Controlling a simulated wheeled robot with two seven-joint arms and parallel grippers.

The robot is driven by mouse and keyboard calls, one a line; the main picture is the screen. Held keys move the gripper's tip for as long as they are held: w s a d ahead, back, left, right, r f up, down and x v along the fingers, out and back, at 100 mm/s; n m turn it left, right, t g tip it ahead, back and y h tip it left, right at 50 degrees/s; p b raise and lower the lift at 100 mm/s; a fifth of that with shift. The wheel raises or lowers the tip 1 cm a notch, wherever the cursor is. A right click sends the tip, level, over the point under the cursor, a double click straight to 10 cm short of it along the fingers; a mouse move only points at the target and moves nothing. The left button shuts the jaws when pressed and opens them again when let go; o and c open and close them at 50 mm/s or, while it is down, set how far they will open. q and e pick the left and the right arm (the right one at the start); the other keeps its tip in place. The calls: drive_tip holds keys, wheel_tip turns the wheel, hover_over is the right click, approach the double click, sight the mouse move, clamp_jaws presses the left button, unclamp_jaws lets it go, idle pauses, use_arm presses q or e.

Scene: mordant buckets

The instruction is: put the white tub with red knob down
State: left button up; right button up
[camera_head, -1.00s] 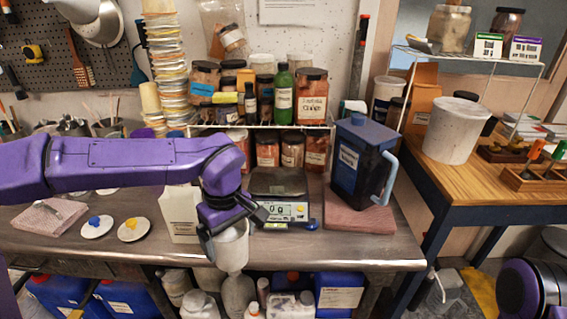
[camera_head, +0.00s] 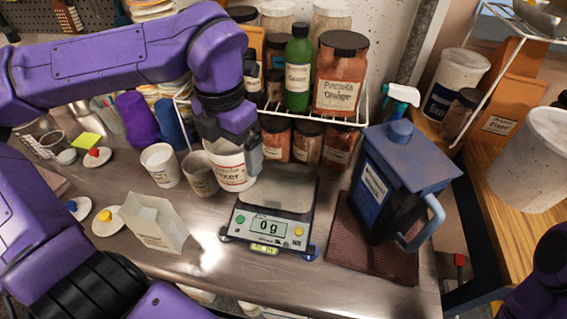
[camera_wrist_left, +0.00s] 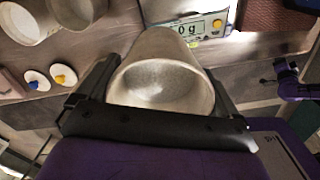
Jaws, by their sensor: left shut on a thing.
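My left gripper (camera_head: 233,146) is shut on a white tub (camera_head: 232,172) with a partly hidden label, just left of and behind the scale (camera_head: 276,200). In the left wrist view the fingers clasp both sides of the tub (camera_wrist_left: 165,85), and its open mouth shows a pale inside. I cannot tell whether its base touches the table. A white lid with a red knob (camera_head: 97,157) lies on the table at the left. The scale reads 0 g. My right gripper is not in view.
Two white cups (camera_head: 160,165) (camera_head: 199,173) stand close left of the tub. A blue jug (camera_head: 400,180) stands on a mat (camera_head: 372,250) at right. A wire rack (camera_head: 325,121) with jars is behind. Steel table (camera_head: 240,285) is bare in front.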

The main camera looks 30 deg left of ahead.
use_arm(q)
drive_tip(key=w+d+f+p, duration=0.1)
drive_tip(key=w+f, duration=0.2)
drive_tip(key=w+d+f+p, duration=0.1)
drive_tip(key=w+f, duration=0.2)
drive_tip(key=f, duration=0.1)
drive_tip(key=w+d+f+p, duration=0.1)
drive_tip(key=w+f, duration=0.3)
drive_tip(key=shift+w+d+p, duration=0.1)
drive_tip(key=shift+d+p, duration=0.2)
drive_tip(key=shift+d, duration=0.1)
drive_tip(key=shift+w+f, duration=0.1)
drive_tip(key=shift+f, duration=0.3)
drive_tip(key=shift+f, duration=0.15)
drive_tip(key=o, duration=0.8)
drive_tip(key=shift+r, duration=0.4)
wheel_tip(320, 180, up, 12)
drive_tip(key=shift+f+b, duration=0.15)
drive_tip(key=shift+b, duration=0.8)
